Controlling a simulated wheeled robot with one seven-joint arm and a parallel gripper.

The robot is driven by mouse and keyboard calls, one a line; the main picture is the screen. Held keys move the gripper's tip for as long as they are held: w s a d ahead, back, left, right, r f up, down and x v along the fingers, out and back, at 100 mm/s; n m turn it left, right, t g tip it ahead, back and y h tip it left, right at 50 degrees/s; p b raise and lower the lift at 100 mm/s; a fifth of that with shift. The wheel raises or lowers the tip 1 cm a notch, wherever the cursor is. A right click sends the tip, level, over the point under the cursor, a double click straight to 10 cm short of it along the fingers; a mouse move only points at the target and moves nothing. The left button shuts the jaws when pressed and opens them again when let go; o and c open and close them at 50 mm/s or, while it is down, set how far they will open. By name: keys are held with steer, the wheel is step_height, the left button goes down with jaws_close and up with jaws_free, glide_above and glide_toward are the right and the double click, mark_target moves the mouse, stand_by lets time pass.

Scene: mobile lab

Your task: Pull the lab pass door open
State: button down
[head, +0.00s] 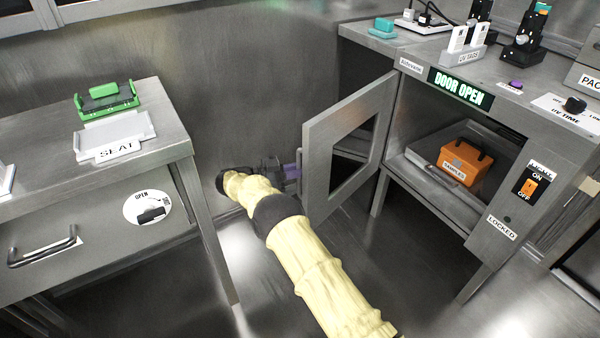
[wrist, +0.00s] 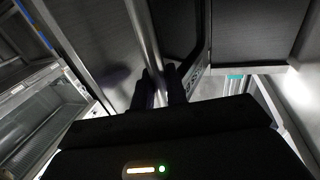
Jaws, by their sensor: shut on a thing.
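The lab pass door (head: 316,158) is a grey metal door with a window, swung well out from the cabinet opening in the head view. Its bar handle (wrist: 143,38) runs between my fingers in the wrist view. My gripper (head: 290,171) is at the door's outer edge on the left and is shut on the handle. The fingers also show in the wrist view (wrist: 160,85). My arm reaches up from the bottom of the head view. The sign above the opening (head: 461,88) reads "DOOR OPEN".
An orange case (head: 466,161) sits inside the cabinet. A switch (head: 528,184) and a "LOCKED" label (head: 501,228) are on the cabinet front. A bench (head: 177,139) with a drawer handle (head: 42,248) stands on the left. Floor is clear between bench and cabinet.

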stand_by(0.3)
steer(key=c, duration=1.5)
jaws_free()
steer(key=shift+o, duration=0.2)
